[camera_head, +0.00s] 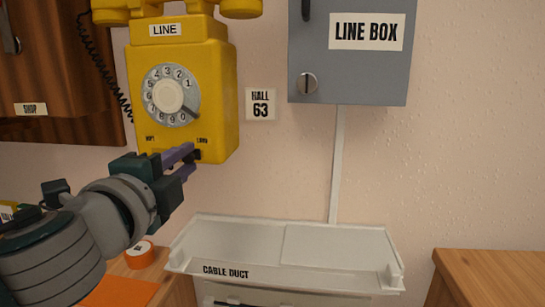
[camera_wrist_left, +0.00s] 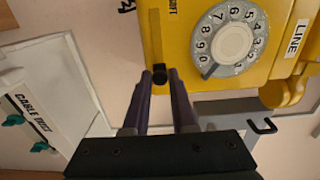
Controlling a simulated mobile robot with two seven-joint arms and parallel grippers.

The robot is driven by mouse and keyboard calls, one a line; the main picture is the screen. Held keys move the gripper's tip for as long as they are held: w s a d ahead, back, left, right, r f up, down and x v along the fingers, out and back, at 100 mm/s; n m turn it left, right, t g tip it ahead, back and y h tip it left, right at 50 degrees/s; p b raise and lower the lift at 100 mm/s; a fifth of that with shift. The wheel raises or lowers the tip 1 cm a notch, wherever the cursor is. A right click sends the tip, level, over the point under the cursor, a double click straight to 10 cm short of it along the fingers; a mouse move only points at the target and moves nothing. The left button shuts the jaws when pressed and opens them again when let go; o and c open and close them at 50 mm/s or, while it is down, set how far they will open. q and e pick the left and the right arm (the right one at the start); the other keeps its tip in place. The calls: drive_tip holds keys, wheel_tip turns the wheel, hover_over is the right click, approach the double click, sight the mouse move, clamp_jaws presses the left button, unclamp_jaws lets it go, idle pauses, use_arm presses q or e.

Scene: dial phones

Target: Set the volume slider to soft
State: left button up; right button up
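The yellow dial phone (camera_head: 222,80) hangs on the wall. The black slider knob (camera_head: 197,155) is near the LOUD end. It also shows in the left wrist view (camera_wrist_left: 160,75). My left gripper (camera_head: 189,158) has its purple fingers on either side of the knob. My right gripper is not visible.
A grey line box (camera_head: 350,75) hangs at the right, above a white cable duct tray (camera_head: 335,250). A wooden SHOP phone (camera_head: 55,75) hangs at the left. An orange tape roll (camera_head: 140,257) is below my left arm. A wooden surface (camera_head: 490,275) stands lower right.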

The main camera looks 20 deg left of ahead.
use_arm(q)
clamp_jaws()
idle(0.9)
